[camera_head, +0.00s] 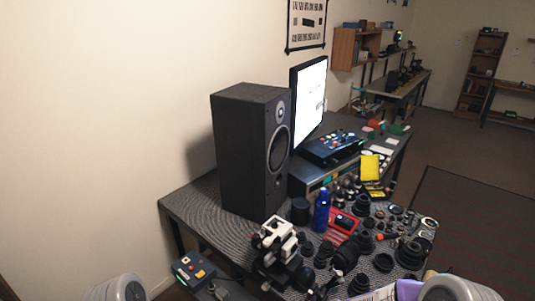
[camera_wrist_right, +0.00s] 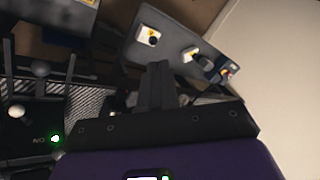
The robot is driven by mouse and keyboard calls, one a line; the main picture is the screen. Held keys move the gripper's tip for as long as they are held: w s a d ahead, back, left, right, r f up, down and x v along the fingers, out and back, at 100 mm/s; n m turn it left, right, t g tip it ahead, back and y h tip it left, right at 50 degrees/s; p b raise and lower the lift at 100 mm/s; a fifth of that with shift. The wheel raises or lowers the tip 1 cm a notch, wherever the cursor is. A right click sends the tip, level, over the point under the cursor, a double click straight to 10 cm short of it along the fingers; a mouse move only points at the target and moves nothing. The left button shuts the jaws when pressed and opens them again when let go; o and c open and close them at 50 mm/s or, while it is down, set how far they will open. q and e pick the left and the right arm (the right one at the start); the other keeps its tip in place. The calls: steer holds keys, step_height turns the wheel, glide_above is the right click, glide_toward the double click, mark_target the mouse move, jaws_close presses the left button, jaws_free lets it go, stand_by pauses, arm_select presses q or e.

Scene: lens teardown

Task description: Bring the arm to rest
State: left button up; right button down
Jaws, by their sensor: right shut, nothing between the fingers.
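My right gripper (camera_wrist_right: 157,72) shows in the right wrist view as two dark fingers pressed together with nothing between them. Behind the fingers are a patterned dark surface and a grey panel, and the fingers hold no object. In the head view, rounded grey parts of my arms show at the bottom left and bottom right edges. My left gripper is not in either view, and the right gripper's fingers cannot be made out in the head view.
The patterned table (camera_head: 196,209) carries a tall black speaker (camera_head: 238,150), a monitor (camera_head: 308,98), a blue bottle (camera_head: 321,211), a red tray (camera_head: 341,228) and several dark lens parts. A black-and-white device (camera_head: 277,245) stands at the front edge. The floor right of the table is open.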

steer(key=s+f+m+g, duration=0.2)
steer(key=s+f+m, duration=0.1)
steer(key=s+f, duration=1.05)
arm_select(q)
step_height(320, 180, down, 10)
steer(key=b, duration=1)
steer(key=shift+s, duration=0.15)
arm_select(e)
step_height(320, 180, down, 9)
steer(key=s, duration=0.1)
steer(key=shift+s+h, duration=0.3)
steer(key=shift+s, duration=0.05)
steer(key=c, duration=1.8)
jaws_free()
steer(key=shift+d, duration=0.1)
steer(key=shift+c, duration=0.2)
